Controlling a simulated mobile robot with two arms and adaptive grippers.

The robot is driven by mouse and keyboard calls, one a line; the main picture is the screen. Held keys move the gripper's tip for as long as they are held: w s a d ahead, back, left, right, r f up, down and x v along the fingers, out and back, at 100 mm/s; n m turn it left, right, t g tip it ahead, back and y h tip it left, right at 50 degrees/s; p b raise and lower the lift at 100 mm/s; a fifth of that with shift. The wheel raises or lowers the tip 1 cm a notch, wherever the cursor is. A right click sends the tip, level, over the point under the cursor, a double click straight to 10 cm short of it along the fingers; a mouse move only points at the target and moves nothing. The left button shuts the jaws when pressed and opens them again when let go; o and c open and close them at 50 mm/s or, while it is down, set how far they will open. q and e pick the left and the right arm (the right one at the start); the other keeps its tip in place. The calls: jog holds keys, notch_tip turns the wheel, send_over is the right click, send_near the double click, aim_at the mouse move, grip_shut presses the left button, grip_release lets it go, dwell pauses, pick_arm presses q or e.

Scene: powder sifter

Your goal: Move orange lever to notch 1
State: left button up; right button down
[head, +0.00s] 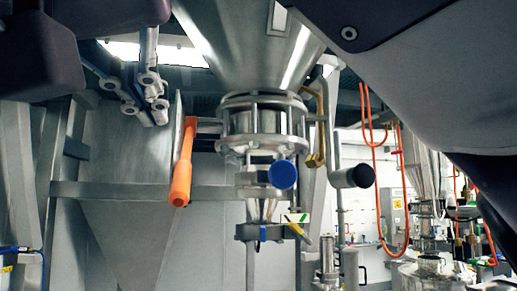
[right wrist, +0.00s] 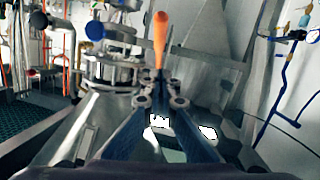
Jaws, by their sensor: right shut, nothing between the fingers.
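The orange lever (head: 183,165) hangs beside the sifter's flanged metal housing (head: 262,125), its thick grip pointing down and leaning slightly left in the head view. It also shows in the right wrist view (right wrist: 160,35), just beyond the fingertips, where the scene looks upside down. My right gripper (head: 153,108) is shut and empty, left of the lever's upper part in the head view. Its blue-grey fingers fill the middle of the right wrist view (right wrist: 161,93). I cannot tell whether the fingertips touch the lever. The notches cannot be made out. My left gripper is not in view.
A large steel hopper (head: 250,45) stands above the housing. A blue knob (head: 283,174) and a black-ended handle (head: 352,177) stick out right of the lever. A horizontal grey beam (head: 110,190) runs behind. Orange hoses (head: 378,145) hang further right.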

jog(key=p, duration=0.1)
send_near(181, 171)
jog(key=w+r, duration=0.3)
jog(key=w+f, duration=0.1)
jog(key=f, duration=0.1)
jog(key=w+a+f+b, duration=0.1)
jog(key=f, duration=0.1)
jog(key=shift+w, duration=0.35)
